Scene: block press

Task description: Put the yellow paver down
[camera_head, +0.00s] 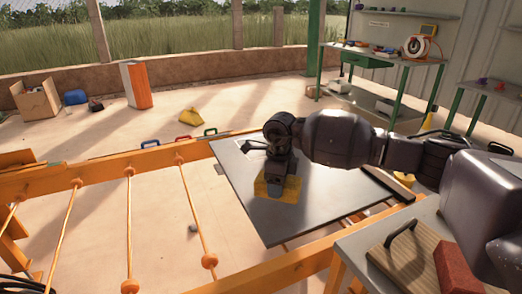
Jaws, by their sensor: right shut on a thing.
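The yellow paver (291,193) is at the middle of the dark grey board (307,222), under my right gripper (277,187). My right arm comes in from the right, and its gripper points down, shut on the paver. The gripper hides part of the paver. I cannot tell whether the paver touches the board or is held just above it. My left gripper is not in view.
The board lies across an orange frame (110,167) with thin rods and open gaps at left. At lower right a bench (352,249) holds a wooden board with a handle (412,262) and a red brick (458,270). A green-legged table (398,62) stands behind.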

